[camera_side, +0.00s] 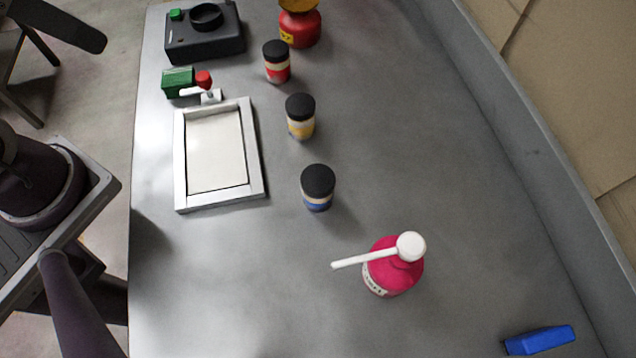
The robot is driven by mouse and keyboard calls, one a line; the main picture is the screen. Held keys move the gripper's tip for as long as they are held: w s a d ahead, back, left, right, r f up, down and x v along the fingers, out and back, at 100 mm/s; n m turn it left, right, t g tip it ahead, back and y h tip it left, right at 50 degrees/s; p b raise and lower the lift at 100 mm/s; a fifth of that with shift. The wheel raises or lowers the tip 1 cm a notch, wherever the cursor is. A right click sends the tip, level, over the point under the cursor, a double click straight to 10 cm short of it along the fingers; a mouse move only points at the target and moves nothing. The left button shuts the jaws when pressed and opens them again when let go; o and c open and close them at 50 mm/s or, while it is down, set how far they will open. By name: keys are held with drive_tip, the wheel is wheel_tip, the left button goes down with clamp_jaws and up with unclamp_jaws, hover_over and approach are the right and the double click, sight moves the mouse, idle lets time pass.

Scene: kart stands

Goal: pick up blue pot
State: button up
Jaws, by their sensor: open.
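The blue pot (317,203) is a small jar with a wide black lid and a blue and pale band around its body. It stands upright on the grey table (470,150), to the right of the lower end of a white-framed tray (255,172). A yellow-banded pot (300,128) and a red-banded pot (277,72), both with black lids, stand upright further back in a loose row with it. My gripper is not in view.
A pink pump bottle (395,278) with a white nozzle stands in front, right of the blue pot. A blue block (540,340) lies at the lower right. A black device (205,45), a green and red item (178,80) and a red container (300,30) are at the back.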

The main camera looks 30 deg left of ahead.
wheel_tip(320, 180, up, 4)
drive_tip(key=n+g+h, duration=0.5)
drive_tip(key=n+h, duration=0.9)
drive_tip(key=n, duration=0.5)
hover_over(332, 194)
drive_tip(key=a, duration=0.6)
drive_tip(key=shift+m, duration=0.3)
drive_tip(key=f, duration=2.6)
drive_tip(key=shift+s+f, duration=0.2)
drive_tip(key=shift+f, duration=0.1)
drive_tip(key=x, duration=0.7)
drive_tip(key=shift+w+a+f, duration=0.1)
drive_tip(key=shift+f, duration=0.1)
clamp_jaws()
